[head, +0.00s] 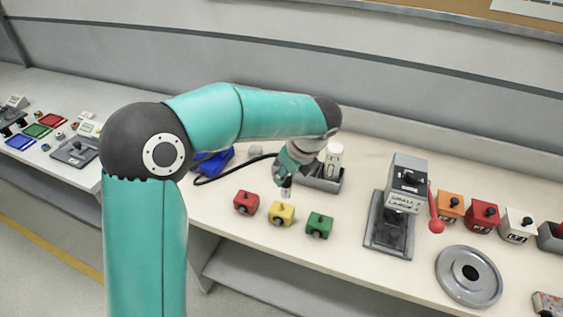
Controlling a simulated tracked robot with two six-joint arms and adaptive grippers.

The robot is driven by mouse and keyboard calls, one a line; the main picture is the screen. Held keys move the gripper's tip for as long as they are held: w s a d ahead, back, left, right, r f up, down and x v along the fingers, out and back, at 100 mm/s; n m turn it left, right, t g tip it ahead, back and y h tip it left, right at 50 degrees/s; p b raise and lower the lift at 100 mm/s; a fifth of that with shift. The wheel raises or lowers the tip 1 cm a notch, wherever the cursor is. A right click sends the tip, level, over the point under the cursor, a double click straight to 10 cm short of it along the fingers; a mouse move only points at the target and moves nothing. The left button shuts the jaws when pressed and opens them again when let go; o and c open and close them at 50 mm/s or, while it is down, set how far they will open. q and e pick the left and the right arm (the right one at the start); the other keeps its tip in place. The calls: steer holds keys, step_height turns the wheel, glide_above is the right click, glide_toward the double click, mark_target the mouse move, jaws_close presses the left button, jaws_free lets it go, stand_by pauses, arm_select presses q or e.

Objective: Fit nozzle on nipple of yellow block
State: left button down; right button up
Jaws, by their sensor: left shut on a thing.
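The yellow block (279,217) stands on the bench between a red block (244,206) and a green block (319,229). A small dark nipple shows on top of it. My left gripper (288,172) is above and slightly right of the yellow block, shut on a small dark and silver nozzle (286,189). The nozzle points down over the yellow block's nipple and appears apart from it, though the gap is hard to judge. The gripper's fingers are small and partly hidden by my wrist. My right gripper is not in view.
A blue device (212,164) with a black hose (232,172) lies behind the red block. A grey tray (322,184) with a white bottle (334,158) stands behind my gripper. A grey press (403,200) with a red-knobbed lever and a round grey plate (452,277) stand right.

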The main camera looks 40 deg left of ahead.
mark_target(282, 188)
arm_select(q)
steer(key=m, duration=0.2)
steer(key=a+r+m+t, duration=0.1)
steer(key=shift+w+a+r+m, duration=0.15)
steer(key=shift+a+r+m, duration=0.05)
steer(key=shift+m, duration=0.2)
steer(key=shift+p, duration=0.4)
steer(key=shift+f+b, duration=1.8)
steer(key=shift+f, duration=0.8)
steer(key=shift+f, duration=0.2)
steer(key=shift+f+b, duration=0.35)
steer(key=shift+f, duration=0.7)
stand_by(0.6)
